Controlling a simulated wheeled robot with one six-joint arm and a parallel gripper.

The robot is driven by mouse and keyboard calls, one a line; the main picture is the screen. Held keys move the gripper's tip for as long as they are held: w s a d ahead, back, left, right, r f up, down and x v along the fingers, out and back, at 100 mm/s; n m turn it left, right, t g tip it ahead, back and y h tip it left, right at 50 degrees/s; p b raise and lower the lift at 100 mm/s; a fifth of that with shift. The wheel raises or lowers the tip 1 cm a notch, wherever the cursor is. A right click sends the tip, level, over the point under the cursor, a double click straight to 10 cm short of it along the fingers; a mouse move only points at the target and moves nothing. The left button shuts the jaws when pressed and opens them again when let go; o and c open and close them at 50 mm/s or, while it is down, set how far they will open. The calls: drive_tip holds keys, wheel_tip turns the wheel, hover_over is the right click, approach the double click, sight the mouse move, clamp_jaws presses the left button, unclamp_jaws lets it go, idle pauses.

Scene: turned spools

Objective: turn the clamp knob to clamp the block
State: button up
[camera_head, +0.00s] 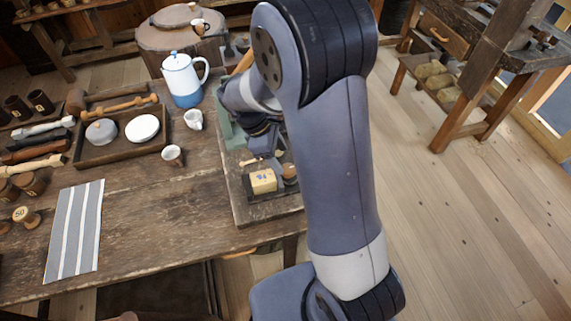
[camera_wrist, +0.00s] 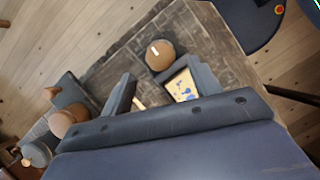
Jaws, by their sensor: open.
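The pale yellow block (camera_head: 263,181) with blue marks sits on a dark base at the near end of the table. It also shows in the wrist view (camera_wrist: 181,86), partly hidden by my gripper. The round brown clamp knob (camera_head: 290,172) is just right of the block. In the wrist view the knob (camera_wrist: 160,54) has a pale mark on top and lies beyond the fingertips. My gripper (camera_wrist: 163,84) is open and empty, with its fingers apart above the base. In the head view my gripper (camera_head: 264,141) is partly hidden by my arm.
A small pale wooden piece (camera_head: 249,162) lies behind the block. A white and blue pot (camera_head: 184,80), small cups and a wooden tray (camera_head: 98,160) stand to the left. A striped cloth (camera_head: 74,232) lies at the front left. The tabletop between cloth and block is clear.

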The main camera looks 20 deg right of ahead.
sight(287, 168)
drive_tip(key=x, duration=0.5)
drive_tip(key=shift+f, duration=0.1)
drive_tip(key=c, duration=1)
